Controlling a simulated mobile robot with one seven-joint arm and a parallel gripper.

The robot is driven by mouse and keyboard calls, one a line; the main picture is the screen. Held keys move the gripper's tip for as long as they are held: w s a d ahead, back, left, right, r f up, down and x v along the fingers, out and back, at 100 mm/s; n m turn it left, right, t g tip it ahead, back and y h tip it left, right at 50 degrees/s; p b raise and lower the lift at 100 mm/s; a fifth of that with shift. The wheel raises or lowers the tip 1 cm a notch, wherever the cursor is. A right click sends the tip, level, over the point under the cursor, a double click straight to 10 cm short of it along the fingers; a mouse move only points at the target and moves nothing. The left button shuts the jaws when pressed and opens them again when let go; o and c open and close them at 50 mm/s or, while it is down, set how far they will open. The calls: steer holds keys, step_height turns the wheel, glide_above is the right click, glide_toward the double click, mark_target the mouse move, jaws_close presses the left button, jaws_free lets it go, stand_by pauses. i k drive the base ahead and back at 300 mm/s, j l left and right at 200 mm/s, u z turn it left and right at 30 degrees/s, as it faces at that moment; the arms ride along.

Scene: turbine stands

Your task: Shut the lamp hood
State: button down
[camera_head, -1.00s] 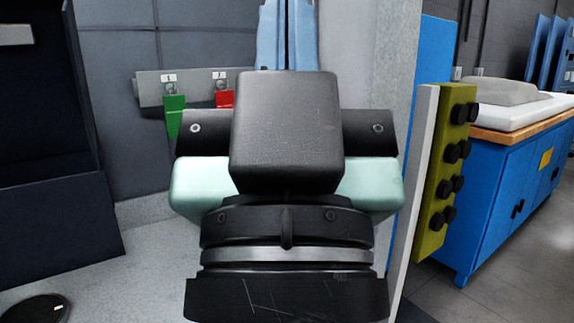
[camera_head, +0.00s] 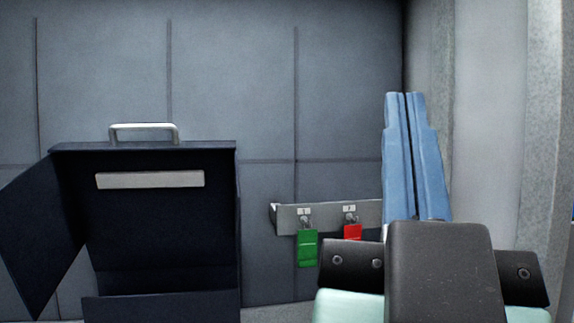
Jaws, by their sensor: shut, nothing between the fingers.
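The lamp hood (camera_head: 165,149) is a dark navy box at the left with a pale handle (camera_head: 144,128) on its top. Its front is open and shows a pale grey bar (camera_head: 150,180) inside. A dark panel (camera_head: 38,235) stands swung outward at its left side. My gripper (camera_head: 404,97) has two blue fingers close together, shut and empty, pointing upward. It is to the right of the hood, apart from it. The hood's lower end is cut off by the picture's bottom edge.
A grey rail (camera_head: 288,219) on the back wall, between hood and gripper, carries a green tag (camera_head: 307,248) and a red tag (camera_head: 352,232). A pale column (camera_head: 480,110) stands to the right of my gripper. The wall above the hood is bare.

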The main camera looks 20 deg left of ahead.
mark_target(175, 203)
steer(key=u, duration=1.2)
steer(key=i+l+z, duration=0.1)
steer(key=i+l, duration=0.25)
steer(key=i, duration=0.15)
steer(key=i+l+z, duration=0.1)
steer(key=i+l, duration=0.25)
steer(key=i, duration=0.15)
